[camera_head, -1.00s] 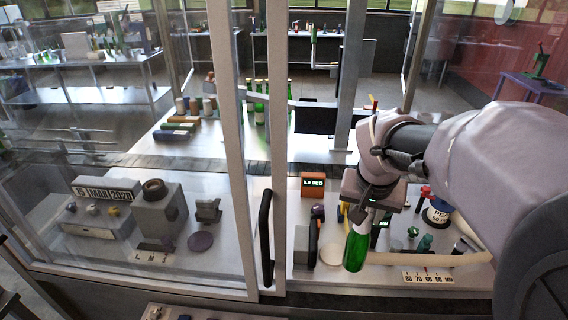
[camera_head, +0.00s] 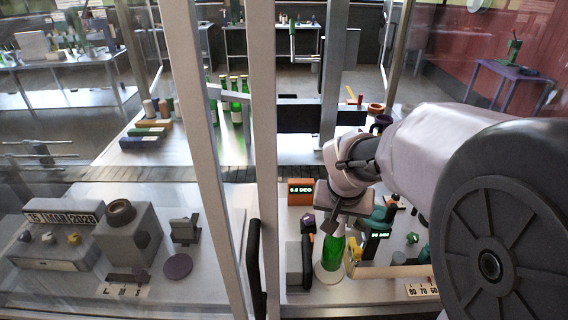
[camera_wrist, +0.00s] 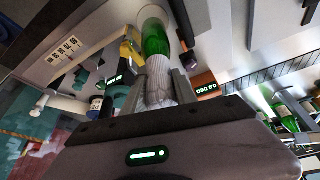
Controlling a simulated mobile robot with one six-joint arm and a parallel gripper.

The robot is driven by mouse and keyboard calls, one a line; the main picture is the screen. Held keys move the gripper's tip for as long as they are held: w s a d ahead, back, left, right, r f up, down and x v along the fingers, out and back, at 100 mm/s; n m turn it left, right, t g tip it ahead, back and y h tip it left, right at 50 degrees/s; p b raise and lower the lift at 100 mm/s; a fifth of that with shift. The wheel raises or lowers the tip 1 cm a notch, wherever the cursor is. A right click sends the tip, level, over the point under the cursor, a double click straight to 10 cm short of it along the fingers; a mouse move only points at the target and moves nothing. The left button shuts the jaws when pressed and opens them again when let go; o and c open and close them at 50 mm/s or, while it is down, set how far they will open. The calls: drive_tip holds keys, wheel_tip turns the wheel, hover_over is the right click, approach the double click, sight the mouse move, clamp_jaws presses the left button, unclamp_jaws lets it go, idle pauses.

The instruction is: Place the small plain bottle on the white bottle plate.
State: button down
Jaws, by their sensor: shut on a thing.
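The small plain bottle is green (camera_head: 333,252) and hangs neck-up, close to upright, below my gripper (camera_head: 343,207). The wrist view shows my gripper (camera_wrist: 160,88) shut on its pale neck, with the green body (camera_wrist: 155,40) reaching away from the fingers. The white bottle plate (camera_head: 320,277) is a pale round disc on the bench. The bottle's base is over the plate in the head view and hides part of it. I cannot tell whether the base touches the plate.
A dark grey block (camera_head: 296,262) stands close left of the plate. An orange display box (camera_head: 300,190) is behind it. A pale bar (camera_head: 395,271) and several small tools lie to the right. A framed glass panel with a black handle (camera_head: 254,265) stands left.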

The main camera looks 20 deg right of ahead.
drive_tip(key=shift+w+f, duration=0.1)
drive_tip(key=shift+f, duration=1.2)
drive_tip(key=shift+f+b, duration=0.15)
drive_tip(key=shift+b, duration=0.3)
drive_tip(key=c, duration=1)
unclamp_jaws()
drive_tip(key=shift+r+p, duration=0.2)
drive_tip(key=shift+p, duration=0.1)
drive_tip(key=p+v, duration=0.3)
drive_tip(key=v, duration=0.9)
